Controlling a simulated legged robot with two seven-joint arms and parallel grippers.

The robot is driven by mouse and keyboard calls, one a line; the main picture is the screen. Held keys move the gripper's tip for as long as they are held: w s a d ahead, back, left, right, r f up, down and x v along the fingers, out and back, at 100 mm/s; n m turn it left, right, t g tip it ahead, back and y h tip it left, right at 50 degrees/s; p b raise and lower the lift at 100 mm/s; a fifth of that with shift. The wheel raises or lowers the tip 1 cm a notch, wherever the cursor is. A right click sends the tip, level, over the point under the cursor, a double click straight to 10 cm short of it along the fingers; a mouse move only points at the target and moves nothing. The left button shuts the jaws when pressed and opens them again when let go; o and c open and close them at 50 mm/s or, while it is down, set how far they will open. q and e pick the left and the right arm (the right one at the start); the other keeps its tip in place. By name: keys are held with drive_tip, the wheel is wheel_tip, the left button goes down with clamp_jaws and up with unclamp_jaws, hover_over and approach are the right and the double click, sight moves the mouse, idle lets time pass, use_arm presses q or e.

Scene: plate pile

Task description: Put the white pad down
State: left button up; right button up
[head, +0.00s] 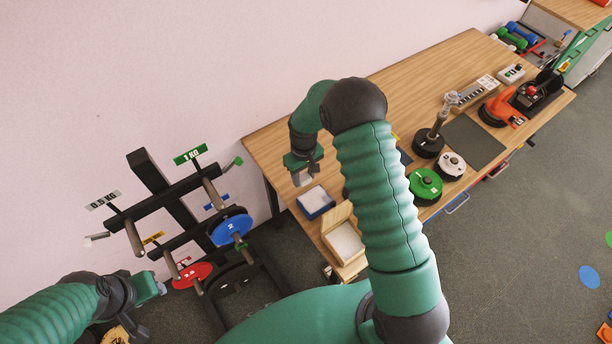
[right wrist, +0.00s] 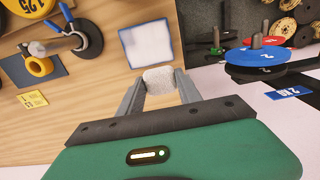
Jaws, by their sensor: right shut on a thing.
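My right gripper (head: 303,178) is shut on a small white pad, whose rounded top edge shows between the fingers in the right wrist view (right wrist: 159,78). In that view the pad (right wrist: 159,73) appears just short of a blue-rimmed tray (right wrist: 171,40) with a white inside. The same blue tray (head: 325,210) is on the wooden table near its left end, just below the gripper in the head view. My left gripper (head: 158,288) is at the lower left, away from the table; its jaws are too small to read.
A wooden box (head: 338,215) with a white inside stands near the blue tray. A green weight plate (head: 417,185) and other plates lie farther right. A weight rack with a blue plate (head: 230,228) stands left of the table. The table's far middle (head: 420,75) is clear.

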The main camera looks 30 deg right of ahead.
drive_tip(key=shift+s+a+r, duration=0.2)
use_arm(q)
drive_tip(key=shift+s+a, duration=0.25)
drive_tip(key=shift+a, duration=0.05)
drive_tip(key=shift+w+d, duration=0.1)
drive_tip(key=shift+d, duration=0.1)
use_arm(e)
drive_tip(key=shift+w+d+f, duration=0.1)
drive_tip(key=shift+d, duration=0.1)
